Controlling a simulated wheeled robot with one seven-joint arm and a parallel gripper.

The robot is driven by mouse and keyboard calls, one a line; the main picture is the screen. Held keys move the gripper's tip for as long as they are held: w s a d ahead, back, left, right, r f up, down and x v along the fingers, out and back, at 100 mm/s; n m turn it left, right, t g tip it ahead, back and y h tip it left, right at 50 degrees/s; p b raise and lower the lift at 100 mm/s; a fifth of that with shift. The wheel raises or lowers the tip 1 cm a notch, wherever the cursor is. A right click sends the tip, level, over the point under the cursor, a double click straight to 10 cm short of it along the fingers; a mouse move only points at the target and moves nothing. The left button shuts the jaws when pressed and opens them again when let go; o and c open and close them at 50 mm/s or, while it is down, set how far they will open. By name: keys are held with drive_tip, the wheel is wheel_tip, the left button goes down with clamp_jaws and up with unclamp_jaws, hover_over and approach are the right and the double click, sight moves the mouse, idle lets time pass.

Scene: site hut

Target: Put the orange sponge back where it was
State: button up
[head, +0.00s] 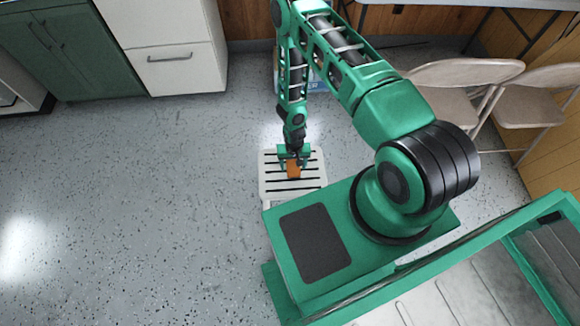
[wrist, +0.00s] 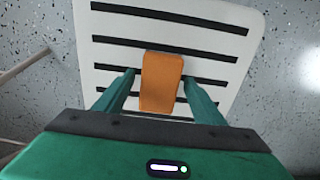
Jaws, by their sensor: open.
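The orange sponge (head: 293,169) lies on a white slatted surface (head: 275,185) with dark slots, low near the floor in front of my base. In the wrist view the sponge (wrist: 161,82) sits between my two green fingers, with a visible gap on each side. My gripper (head: 293,160) is open around the sponge and does not appear to touch it. The near end of the sponge is close to the gripper body in the wrist view. The white slatted surface (wrist: 180,30) extends beyond the fingers there.
Speckled grey floor (head: 150,200) is clear to the left. Folding chairs (head: 465,85) stand at the right. Green and white cabinets (head: 170,65) line the back left. A blue object shows partly behind my arm.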

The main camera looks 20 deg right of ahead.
wheel_tip(320, 180, up, 12)
drive_tip(key=f, duration=0.1)
wheel_tip(320, 180, up, 19)
drive_tip(key=h, duration=0.1)
hover_over(293, 166)
drive_tip(key=w+d, duration=0.4)
drive_tip(key=d, duration=0.5)
drive_tip(key=s+d+r+m, duration=0.1)
drive_tip(key=s+d+r, duration=0.15)
drive_tip(key=r, duration=0.55)
drive_tip(key=s+d+r, duration=0.1)
drive_tip(key=d+r, duration=0.3)
drive_tip(key=r, duration=0.4)
drive_tip(key=s+d+r+m, duration=0.1)
drive_tip(key=s+d+r, duration=0.3)
drive_tip(key=s+r, duration=0.7)
drive_tip(key=s+a+r+y, duration=0.1)
drive_tip(key=s+a+r, duration=0.2)
drive_tip(key=s+r, duration=0.5)
drive_tip(key=s, duration=0.4)
drive_tip(key=shift+s+a+r+m, duration=0.15)
drive_tip(key=shift+s+r+m, duration=0.2)
drive_tip(key=shift+m, duration=0.05)
